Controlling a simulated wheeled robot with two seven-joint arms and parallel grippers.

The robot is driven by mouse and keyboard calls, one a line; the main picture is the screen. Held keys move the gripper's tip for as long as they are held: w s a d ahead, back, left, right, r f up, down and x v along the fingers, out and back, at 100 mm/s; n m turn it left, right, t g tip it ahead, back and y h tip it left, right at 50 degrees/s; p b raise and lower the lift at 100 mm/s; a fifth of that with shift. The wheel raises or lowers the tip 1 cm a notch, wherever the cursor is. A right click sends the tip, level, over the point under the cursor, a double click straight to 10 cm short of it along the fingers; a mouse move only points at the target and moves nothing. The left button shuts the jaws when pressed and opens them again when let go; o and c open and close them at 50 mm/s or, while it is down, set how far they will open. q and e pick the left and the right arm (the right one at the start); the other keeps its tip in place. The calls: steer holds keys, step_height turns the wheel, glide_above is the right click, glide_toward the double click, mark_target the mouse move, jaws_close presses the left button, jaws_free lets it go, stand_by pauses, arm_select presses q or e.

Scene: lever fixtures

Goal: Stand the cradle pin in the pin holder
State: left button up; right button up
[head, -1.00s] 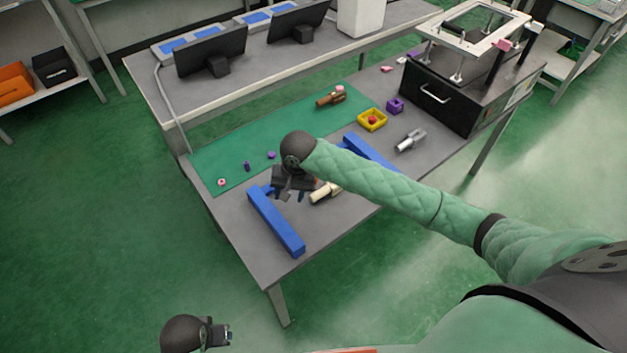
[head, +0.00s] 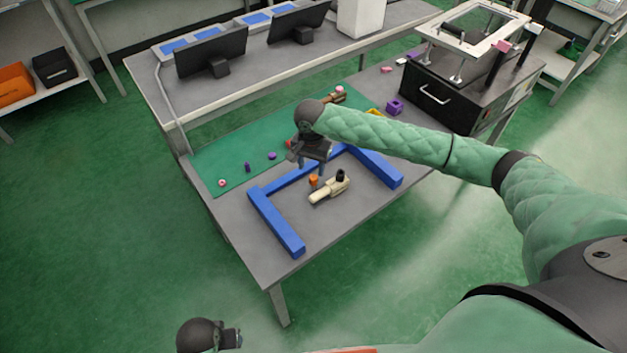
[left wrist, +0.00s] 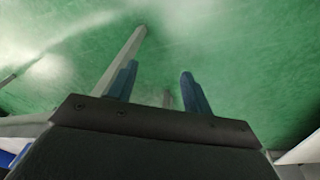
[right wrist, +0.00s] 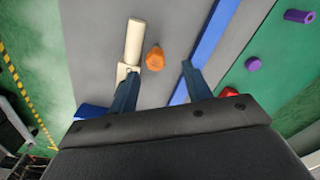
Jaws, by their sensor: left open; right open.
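An orange piece (head: 313,180) with an angular top stands beside a cream fixture (head: 326,191) with a black knob, inside the blue frame (head: 275,222). My right gripper (head: 313,166) is open just above and behind the orange piece. In the right wrist view the orange piece (right wrist: 155,58) lies just beyond the open fingertips (right wrist: 158,75), apart from them. A purple block (head: 395,106) with an opening sits near the black box. I cannot tell which piece is the cradle pin or the pin holder.
A green mat (head: 215,165) holds a purple cylinder (head: 247,167), a purple disc (head: 272,155) and a pink ring (head: 222,183). A red piece (head: 289,142) is beside my right wrist. The black box (head: 445,95) stands at right. My right arm covers part of the table.

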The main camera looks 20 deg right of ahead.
mark_target(314, 177)
arm_select(q)
step_height(314, 177, down, 7)
steer(key=p, duration=0.1)
steer(key=shift+a, duration=0.15)
arm_select(e)
steer(key=f, duration=0.5)
steer(key=shift+s+d, duration=0.2)
steer(key=shift+d, duration=0.1)
arm_select(q)
steer(key=shift+r, duration=0.1)
arm_select(e)
jaws_close()
steer(key=shift+r, duration=0.15)
